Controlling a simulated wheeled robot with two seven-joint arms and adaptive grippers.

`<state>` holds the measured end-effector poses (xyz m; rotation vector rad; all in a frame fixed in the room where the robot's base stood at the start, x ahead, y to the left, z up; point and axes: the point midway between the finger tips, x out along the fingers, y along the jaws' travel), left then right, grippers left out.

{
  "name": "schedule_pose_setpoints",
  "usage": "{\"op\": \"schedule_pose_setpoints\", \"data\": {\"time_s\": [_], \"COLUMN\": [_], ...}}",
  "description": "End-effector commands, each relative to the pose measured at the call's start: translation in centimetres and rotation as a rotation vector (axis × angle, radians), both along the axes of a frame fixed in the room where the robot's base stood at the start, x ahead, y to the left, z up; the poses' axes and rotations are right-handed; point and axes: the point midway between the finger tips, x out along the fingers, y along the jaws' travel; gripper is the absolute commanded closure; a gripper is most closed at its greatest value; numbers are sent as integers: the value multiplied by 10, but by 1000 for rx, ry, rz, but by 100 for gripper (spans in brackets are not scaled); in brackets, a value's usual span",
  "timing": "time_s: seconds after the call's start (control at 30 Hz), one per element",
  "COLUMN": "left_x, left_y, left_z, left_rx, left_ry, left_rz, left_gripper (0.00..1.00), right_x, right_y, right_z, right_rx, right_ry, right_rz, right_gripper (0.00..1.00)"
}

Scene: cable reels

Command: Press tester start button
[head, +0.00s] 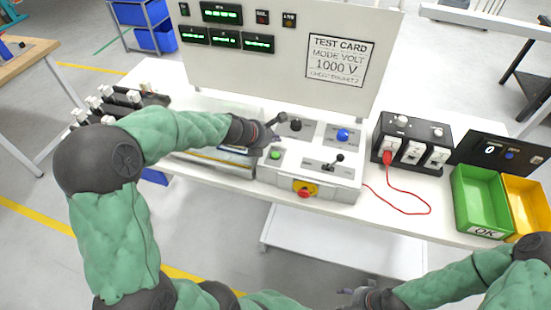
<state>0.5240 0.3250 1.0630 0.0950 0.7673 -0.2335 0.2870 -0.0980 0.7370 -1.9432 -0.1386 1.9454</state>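The tester is a light grey console on the white bench. Its green button (276,154) sits at the left of the top face, and a red knob on a yellow plate (304,190) is on its front. My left gripper (279,130) is over the console's left side, just above the green button in the picture. I cannot tell whether it touches anything or how far its fingers are apart. My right gripper (350,294) is low at the bottom, away from the bench, with its fingers too small to judge.
The console also has a blue knob (343,135), a black knob (295,124) and a lever (338,160). A test card (338,62) is on the panel behind. To the right are a black socket box (412,130) with a red cable (411,212), and green (457,203) and yellow (519,197) bins.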

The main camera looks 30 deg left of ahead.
Motion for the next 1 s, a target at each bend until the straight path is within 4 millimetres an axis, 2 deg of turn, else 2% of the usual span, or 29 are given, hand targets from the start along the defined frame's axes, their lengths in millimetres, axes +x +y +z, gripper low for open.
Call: {"op": "schedule_pose_setpoints", "data": {"time_s": [0.03, 0.4, 1.0], "left_x": [0, 0, 0], "left_y": [0, 0, 0], "left_z": [-10, -47, -52], "left_rx": [0, 0, 0], "left_ry": [0, 0, 0], "left_rz": [0, 0, 0], "left_gripper": [100, 100, 100], "right_x": [0, 0, 0], "right_y": [0, 0, 0], "right_z": [-11, -47, -50], "right_rx": [0, 0, 0], "right_ry": [0, 0, 0], "right_rz": [0, 0, 0], "right_gripper": [37, 37, 37]}}
